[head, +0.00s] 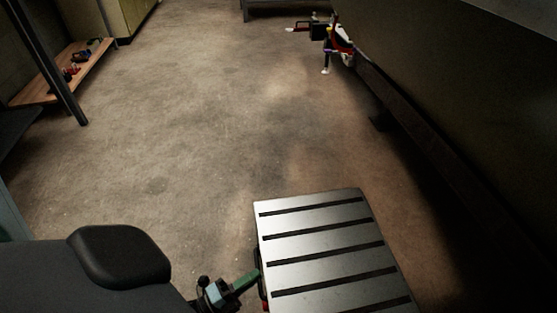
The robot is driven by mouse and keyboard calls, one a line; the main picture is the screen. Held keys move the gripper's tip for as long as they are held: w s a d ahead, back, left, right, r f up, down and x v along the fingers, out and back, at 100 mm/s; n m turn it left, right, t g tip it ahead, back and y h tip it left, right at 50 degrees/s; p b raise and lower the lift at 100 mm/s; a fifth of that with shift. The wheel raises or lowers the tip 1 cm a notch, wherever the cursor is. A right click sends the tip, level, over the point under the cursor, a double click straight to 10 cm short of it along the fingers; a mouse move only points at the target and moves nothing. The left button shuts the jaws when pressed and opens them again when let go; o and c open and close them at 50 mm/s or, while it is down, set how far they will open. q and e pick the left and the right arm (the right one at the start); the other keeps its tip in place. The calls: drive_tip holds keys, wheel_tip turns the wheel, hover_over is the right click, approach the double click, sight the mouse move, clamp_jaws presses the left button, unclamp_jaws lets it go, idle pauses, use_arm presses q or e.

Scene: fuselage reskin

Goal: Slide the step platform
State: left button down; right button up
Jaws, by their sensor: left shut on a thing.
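The step platform (325,252) is a light metal top with several dark grooves across it, standing on the floor at the bottom centre right of the head view. Its lower end runs out of the picture and its legs are mostly hidden. My left gripper (257,279) is at the platform's left edge, shut on the platform's side. The fingertips are small and partly hidden by the edge. My right gripper is not in view.
A large dark panel-like body (470,90) fills the right side, with a low dark rail (420,125) along it. Red, white and black items (340,42) sit by its far end. A wooden bench (50,88) with small tools stands at upper left. The middle floor is clear.

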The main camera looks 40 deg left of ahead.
use_arm(q)
drive_tip(key=shift+s+a+r, duration=0.1)
drive_tip(key=shift+s+a, duration=1.55)
drive_tip(key=shift+s, duration=0.15)
drive_tip(key=c, duration=1.5)
unclamp_jaws()
drive_tip(key=shift+s+d, duration=0.1)
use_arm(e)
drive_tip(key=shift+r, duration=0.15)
use_arm(q)
drive_tip(key=v, duration=0.7)
drive_tip(key=shift+s, duration=0.4)
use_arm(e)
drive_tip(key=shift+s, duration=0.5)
